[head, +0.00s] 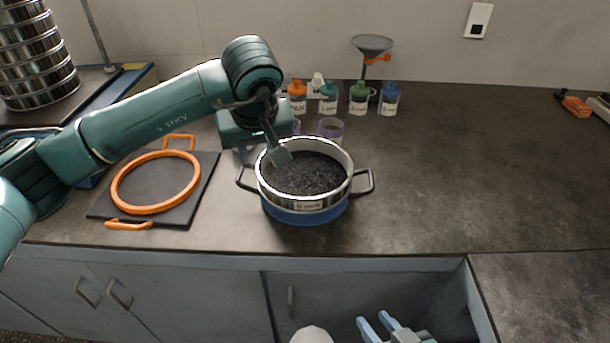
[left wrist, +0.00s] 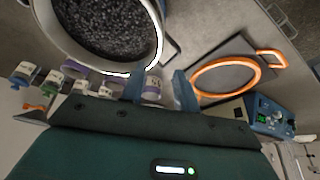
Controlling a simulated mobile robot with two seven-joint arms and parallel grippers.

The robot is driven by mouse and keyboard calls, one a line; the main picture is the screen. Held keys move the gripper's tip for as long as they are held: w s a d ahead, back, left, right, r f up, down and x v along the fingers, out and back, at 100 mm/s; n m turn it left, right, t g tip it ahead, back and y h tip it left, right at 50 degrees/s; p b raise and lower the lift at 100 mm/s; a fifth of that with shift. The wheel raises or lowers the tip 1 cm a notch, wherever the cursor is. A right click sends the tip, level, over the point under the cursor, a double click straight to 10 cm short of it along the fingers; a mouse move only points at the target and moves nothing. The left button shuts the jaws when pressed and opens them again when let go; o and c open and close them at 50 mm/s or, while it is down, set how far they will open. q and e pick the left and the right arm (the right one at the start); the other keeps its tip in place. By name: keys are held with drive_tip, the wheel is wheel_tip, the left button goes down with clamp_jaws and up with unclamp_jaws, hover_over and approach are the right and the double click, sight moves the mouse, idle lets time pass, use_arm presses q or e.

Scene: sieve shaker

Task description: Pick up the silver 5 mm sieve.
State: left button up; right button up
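The silver sieve (head: 348,160) is a round metal ring filled with dark grains, with a small label on its front. It sits on a blue pot (head: 300,215) with two dark side handles. My left gripper (head: 250,153) is at the sieve's far left side, partly hidden by its own wrist. In the left wrist view, its blue fingers (left wrist: 158,85) are apart with nothing held, close to the sieve's bright rim (left wrist: 160,40). I cannot tell whether a finger touches the rim. My right gripper (head: 375,322) is open and empty, low in front of the counter.
An orange ring (head: 120,192) lies on a dark board (head: 207,175) at left. Small capped bottles (head: 358,98) and a funnel on a stand (head: 372,45) are behind the pot. A sieve stack (head: 35,55) stands far left. The counter right of the pot (head: 480,170) is clear.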

sight(259, 173)
use_arm(q)
drive_tip(key=x, duration=1)
drive_tip(key=shift+w+d+p, duration=0.1)
drive_tip(key=shift+p, duration=0.3)
drive_tip(key=shift+c, duration=0.5)
clamp_jaws()
